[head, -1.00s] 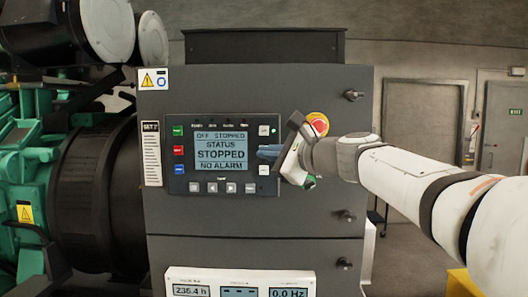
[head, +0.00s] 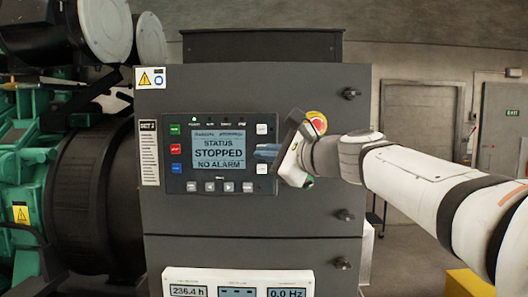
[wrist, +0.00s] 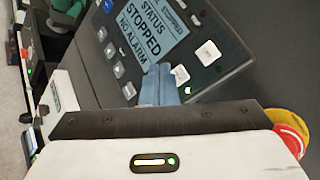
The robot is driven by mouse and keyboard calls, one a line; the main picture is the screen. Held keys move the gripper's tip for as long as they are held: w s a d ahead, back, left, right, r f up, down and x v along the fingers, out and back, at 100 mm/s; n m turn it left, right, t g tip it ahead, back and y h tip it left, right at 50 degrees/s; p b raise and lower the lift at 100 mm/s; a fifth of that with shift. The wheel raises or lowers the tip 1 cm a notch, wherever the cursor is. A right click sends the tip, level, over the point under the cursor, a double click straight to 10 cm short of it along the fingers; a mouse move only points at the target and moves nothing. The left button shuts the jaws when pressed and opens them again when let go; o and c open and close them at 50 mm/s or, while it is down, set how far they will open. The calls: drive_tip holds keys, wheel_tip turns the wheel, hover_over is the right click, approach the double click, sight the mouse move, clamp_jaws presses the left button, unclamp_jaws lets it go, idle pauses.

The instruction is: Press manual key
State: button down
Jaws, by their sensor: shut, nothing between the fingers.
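The control panel (head: 222,192) is a dark plate on a grey cabinet, with a lit screen (head: 218,153) reading STOPPED and NO ALARM. Its small top line appears to read MANUAL STOPPED. A row of pale keys (head: 228,187) runs below the screen, and white keys (head: 262,129) stand at its right. Key labels are too small to read, so I cannot tell which is the manual key. My gripper (head: 266,152) is shut and empty, its blue fingertips at the panel's right side. In the wrist view the fingertips (wrist: 158,72) lie beside a small green light (wrist: 181,74); contact is unclear.
A red emergency stop button (head: 317,122) with a yellow surround sits just right of the panel, close behind my wrist. Green, red and blue keys (head: 175,149) line the panel's left side. A meter strip (head: 238,284) is below. Green machinery (head: 30,170) stands at left.

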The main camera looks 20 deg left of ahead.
drive_tip(key=shift+s+d+b, duration=0.2)
drive_tip(key=shift+s, duration=0.65)
drive_tip(key=shift+s+d+b, duration=0.15)
drive_tip(key=shift+s+d, duration=0.05)
drive_tip(key=shift+s, duration=0.7)
drive_tip(key=shift+s+d+b, duration=0.2)
drive_tip(key=shift+s, duration=0.65)
